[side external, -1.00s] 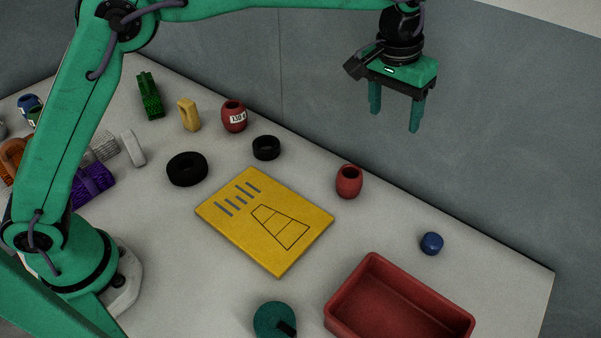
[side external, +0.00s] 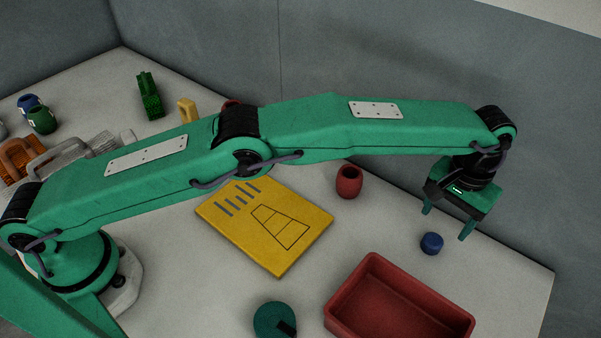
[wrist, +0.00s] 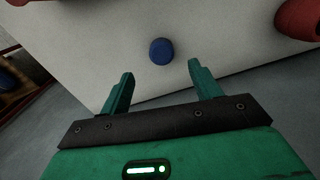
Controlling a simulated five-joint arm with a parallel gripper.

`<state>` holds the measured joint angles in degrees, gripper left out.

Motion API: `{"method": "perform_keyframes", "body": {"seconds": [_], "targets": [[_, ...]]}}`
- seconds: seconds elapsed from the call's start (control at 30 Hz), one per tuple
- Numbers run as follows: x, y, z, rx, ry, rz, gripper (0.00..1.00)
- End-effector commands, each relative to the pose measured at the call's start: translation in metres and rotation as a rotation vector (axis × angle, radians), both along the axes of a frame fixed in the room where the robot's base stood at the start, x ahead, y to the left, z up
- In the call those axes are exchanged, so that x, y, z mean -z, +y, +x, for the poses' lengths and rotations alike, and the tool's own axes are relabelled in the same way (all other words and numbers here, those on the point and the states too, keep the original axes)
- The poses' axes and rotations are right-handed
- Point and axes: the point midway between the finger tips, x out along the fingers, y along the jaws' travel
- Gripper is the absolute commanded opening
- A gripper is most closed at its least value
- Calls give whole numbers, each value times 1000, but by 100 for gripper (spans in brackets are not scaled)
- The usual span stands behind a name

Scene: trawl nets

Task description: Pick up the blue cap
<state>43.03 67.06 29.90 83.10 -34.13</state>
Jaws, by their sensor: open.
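The blue cap (side external: 432,243) is a small round piece on the grey table, to the right of centre, behind the red tray. In the wrist view the blue cap (wrist: 161,51) lies ahead of the fingertips, roughly midway between them across the picture. My gripper (side external: 447,223) hangs above the table just behind the cap, with its fingers apart and nothing between them. In the wrist view my gripper (wrist: 160,72) shows both green fingers spread. The cap and the fingers are apart.
A red tray (side external: 338,303) stands in front of the cap. A red barrel-shaped piece (side external: 348,181) stands to the left. A yellow board (side external: 232,232) lies mid-table, with a dark green round piece (side external: 268,320) in front. The grey wall is close behind my gripper.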

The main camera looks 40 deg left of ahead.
Motion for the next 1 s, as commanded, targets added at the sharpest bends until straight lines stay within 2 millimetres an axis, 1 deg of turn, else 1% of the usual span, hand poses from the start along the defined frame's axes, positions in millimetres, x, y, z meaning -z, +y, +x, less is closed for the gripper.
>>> {"method": "perform_keyframes", "body": {"seconds": [0.17, 0.43, 0.77, 0.87, 1.0], "targets": [[3, 0, 0, 0, 0, 0, 63], [23, 1, 0, 0, 0, 0, 63], [31, 1, 0, 0, 0, 0, 63], [39, 2, -1, 0, 1, 1, 63], [55, 3, -2, 0, 1, 1, 63]]}}
